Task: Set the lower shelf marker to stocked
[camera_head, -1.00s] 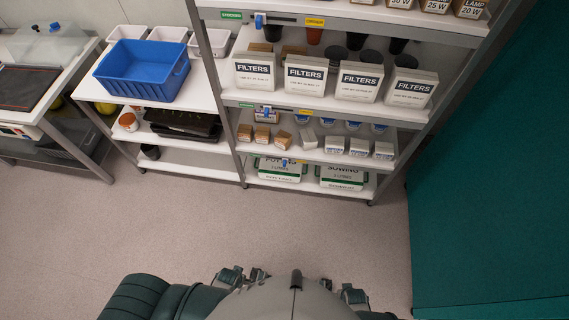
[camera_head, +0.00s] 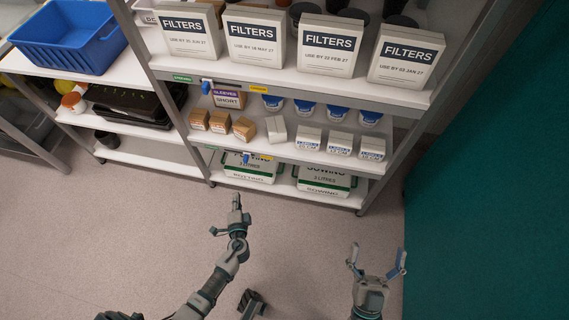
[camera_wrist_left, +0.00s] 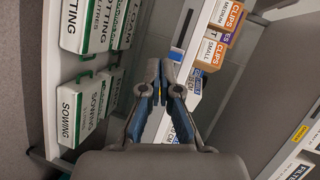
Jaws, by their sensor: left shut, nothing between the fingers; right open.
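The lower shelf marker (camera_head: 246,158) is a small blue slider on the lower shelf's front edge. It sits at the right end of its strip, beside the yellow label (camera_head: 264,156). In the left wrist view, a blue piece (camera_wrist_left: 176,55) on the shelf edge, just beyond my fingertips, looks like this marker. My left gripper (camera_head: 236,203) is shut and empty, below and in front of the lower shelf, apart from the marker; its closed fingers show in the left wrist view (camera_wrist_left: 161,84). My right gripper (camera_head: 376,258) is open and empty over the floor.
The shelf above has its own blue marker (camera_head: 207,84) between a green label (camera_head: 182,78) and a yellow label (camera_head: 259,89). Small boxes (camera_head: 243,128) line the lower shelf. White and green bags (camera_head: 250,170) lie beneath it. A teal panel (camera_head: 490,200) stands right. Floor in front is clear.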

